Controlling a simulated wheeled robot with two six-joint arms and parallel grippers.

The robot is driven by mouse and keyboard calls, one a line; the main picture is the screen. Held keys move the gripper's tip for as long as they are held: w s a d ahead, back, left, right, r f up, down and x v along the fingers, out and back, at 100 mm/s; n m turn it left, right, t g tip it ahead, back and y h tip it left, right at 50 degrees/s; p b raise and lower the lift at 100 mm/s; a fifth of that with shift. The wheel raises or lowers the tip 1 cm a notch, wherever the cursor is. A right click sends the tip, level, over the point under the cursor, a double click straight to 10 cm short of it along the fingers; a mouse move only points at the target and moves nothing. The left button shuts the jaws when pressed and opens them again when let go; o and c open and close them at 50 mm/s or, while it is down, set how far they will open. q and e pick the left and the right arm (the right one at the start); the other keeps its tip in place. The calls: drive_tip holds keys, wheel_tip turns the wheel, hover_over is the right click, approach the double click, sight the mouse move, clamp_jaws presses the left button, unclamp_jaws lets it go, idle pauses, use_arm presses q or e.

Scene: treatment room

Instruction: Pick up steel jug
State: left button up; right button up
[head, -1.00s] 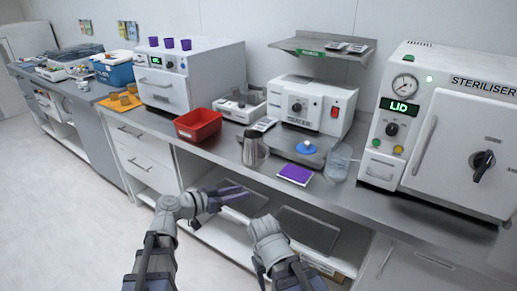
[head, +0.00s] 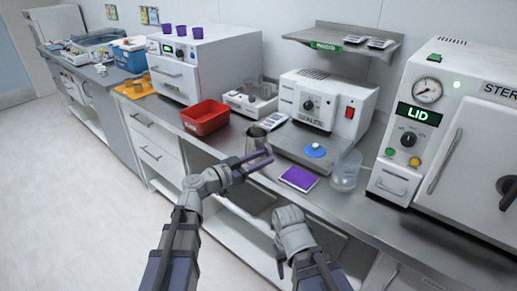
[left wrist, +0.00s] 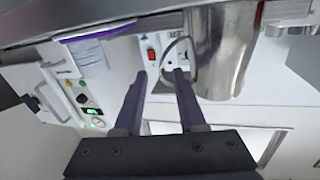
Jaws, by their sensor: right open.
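The steel jug (head: 256,139) stands on the steel counter, partly hidden behind my left gripper (head: 264,156) in the head view. In the left wrist view the jug (left wrist: 222,50) fills the upper right, with its curved handle close to the fingertips. My left gripper (left wrist: 158,76) is open, its two purple fingers apart. I cannot tell whether the handle lies between the fingers or just beyond them. My right gripper (head: 281,262) is open and low in front of the counter, away from the jug.
A red tray (head: 205,117) stands left of the jug. A purple packet (head: 299,178) lies to its right near the front edge. A clear container (head: 346,171), a sealer machine (head: 322,103) and a steriliser (head: 435,135) stand further right. Open shelving lies below the counter.

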use_arm(q)
drive_tip(key=shift+x, duration=3.5)
clamp_jaws()
